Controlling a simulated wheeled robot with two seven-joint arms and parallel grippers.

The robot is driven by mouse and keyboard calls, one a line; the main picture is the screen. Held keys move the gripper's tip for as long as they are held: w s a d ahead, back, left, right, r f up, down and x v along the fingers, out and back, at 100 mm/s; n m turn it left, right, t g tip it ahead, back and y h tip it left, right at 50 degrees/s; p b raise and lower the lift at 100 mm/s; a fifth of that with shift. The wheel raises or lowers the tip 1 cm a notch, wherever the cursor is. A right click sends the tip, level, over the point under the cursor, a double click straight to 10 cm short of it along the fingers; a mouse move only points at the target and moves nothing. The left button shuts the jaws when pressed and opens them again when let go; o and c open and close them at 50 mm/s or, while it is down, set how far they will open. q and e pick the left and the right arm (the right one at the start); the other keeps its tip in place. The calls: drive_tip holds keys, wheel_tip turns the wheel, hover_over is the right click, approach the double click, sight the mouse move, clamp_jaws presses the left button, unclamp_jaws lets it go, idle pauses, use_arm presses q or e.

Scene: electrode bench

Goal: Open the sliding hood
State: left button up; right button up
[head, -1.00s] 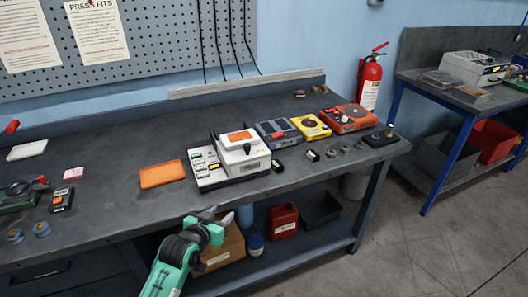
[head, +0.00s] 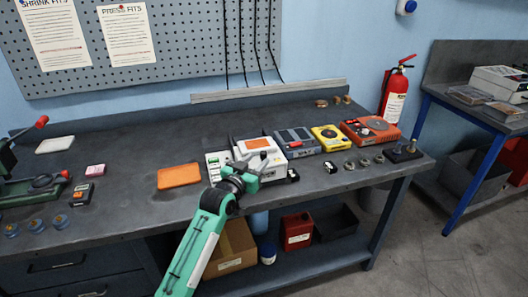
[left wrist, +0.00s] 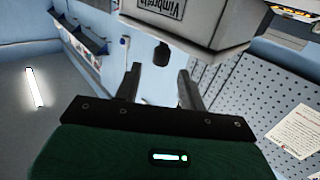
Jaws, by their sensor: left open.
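The sliding hood (head: 275,157) is a white box with an orange panel on top, on a white bench device (head: 215,160). In the left wrist view the hood (left wrist: 205,22) appears at the top, upside down, with a lettered label and a dark knob (left wrist: 161,52). My left gripper (head: 246,172) is in front of the device in the head view and covers part of it. In the left wrist view my left gripper (left wrist: 160,78) is open, and the knob shows between or just beyond its fingertips; I cannot tell if they touch it. My right gripper is not in view.
An orange mat or tray (head: 179,177) lies left of the device. A grey unit (head: 295,142), a yellow unit (head: 331,138) and a red-orange unit (head: 369,131) stand to its right. Small dark parts lie at the right front. The bench behind is mostly clear.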

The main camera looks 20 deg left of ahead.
sight(262, 155)
use_arm(q)
drive_tip(key=shift+w+d, duration=0.15)
drive_tip(key=shift+w, duration=0.75)
drive_tip(key=shift+w+d, duration=0.2)
drive_tip(key=shift+w, duration=0.75)
drive_tip(key=shift+w+d, duration=0.15)
drive_tip(key=shift+w, duration=0.75)
clamp_jaws()
